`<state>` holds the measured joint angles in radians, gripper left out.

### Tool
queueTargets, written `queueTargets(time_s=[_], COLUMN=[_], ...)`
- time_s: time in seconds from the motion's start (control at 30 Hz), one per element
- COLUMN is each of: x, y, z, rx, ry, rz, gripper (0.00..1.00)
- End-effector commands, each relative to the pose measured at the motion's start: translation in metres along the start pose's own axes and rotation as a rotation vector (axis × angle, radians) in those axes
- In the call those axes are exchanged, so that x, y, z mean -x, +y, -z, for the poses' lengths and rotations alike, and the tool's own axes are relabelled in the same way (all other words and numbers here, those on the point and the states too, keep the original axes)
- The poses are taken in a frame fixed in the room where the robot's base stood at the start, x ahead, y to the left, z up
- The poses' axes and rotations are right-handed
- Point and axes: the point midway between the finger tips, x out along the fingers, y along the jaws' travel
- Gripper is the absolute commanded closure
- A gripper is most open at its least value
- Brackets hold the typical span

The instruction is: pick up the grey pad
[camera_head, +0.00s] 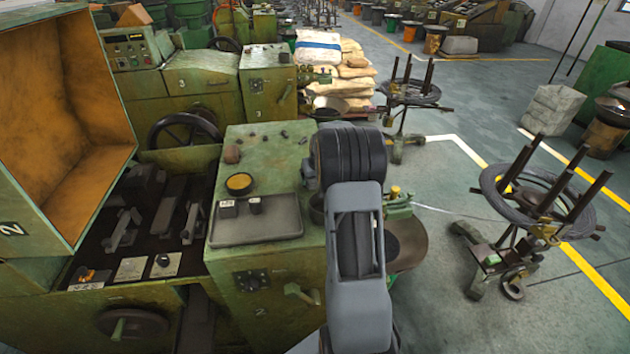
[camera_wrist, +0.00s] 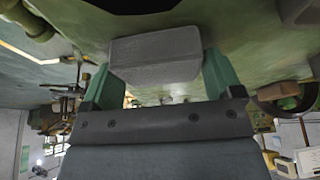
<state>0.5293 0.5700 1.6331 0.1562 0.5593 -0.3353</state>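In the wrist view a grey, rounded block, the grey pad (camera_wrist: 155,55), sits between the two green fingers of my gripper (camera_wrist: 158,75). The fingers meet its left and right ends with no clear gap, so my gripper looks shut on it. A green machine surface fills the background behind the pad; whether the pad touches it, I cannot tell. In the head view my own arm hides my gripper and the pad.
An orange-lined hood (camera_head: 85,130) stands at left. Wire stands (camera_head: 540,190) are at right. Grey floor (camera_head: 440,290) is open between them.

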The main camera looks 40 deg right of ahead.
Motion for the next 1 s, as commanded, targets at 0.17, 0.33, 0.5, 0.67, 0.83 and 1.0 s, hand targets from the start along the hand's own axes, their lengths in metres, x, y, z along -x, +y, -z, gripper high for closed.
queueTargets(time_s=[0.17, 0.33, 0.5, 0.67, 0.83, 1.0], x=[0.000, 0.000, 0.001, 0.013, 0.041, 0.068], y=[0.000, 0.000, 0.000, 0.000, 0.000, 0.000], z=[0.000, 0.000, 0.000, 0.006, 0.018, 0.029], rx=[0.000, 0.000, 0.000, 0.001, 0.000, 0.001], ry=[0.000, 0.000, 0.000, 0.005, 0.005, 0.004], rz=[0.000, 0.000, 0.000, 0.000, 0.000, 0.000], gripper=[0.32, 0.44, 0.44, 0.44, 0.44, 0.44])
